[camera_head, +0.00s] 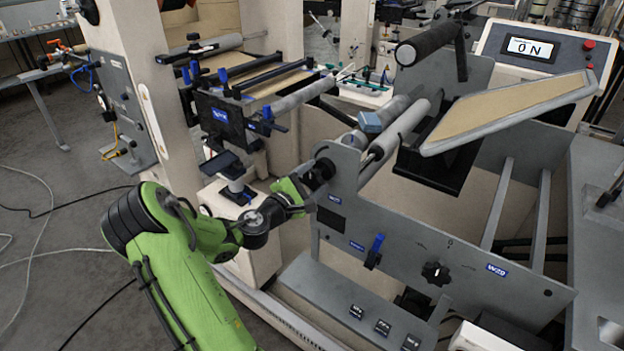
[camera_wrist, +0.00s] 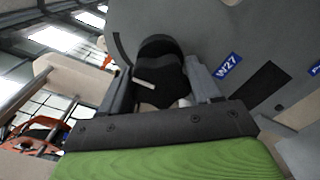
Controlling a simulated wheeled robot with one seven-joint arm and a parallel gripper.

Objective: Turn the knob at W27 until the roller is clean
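The black knob (camera_wrist: 160,75) with a white pointer line sits beside the blue W27 label (camera_wrist: 228,65) on a grey plate in the wrist view. My gripper (camera_wrist: 158,82) has one finger on each side of this knob. Whether both fingers press on it is not clear. In the head view my gripper (camera_head: 312,178) is at the left end of the grey side plate, where it largely hides the knob. Grey rollers (camera_head: 400,132) lie behind that plate. I cannot tell which roller belongs to the knob or how clean it is.
A light blue block (camera_head: 370,121) sits by the rollers. Another black knob (camera_head: 435,273), near the W29 label (camera_head: 497,269), and a blue lever (camera_head: 374,250) stick out of the side plate. A display (camera_head: 529,48) reads "0 N". Cables lie on the floor at left.

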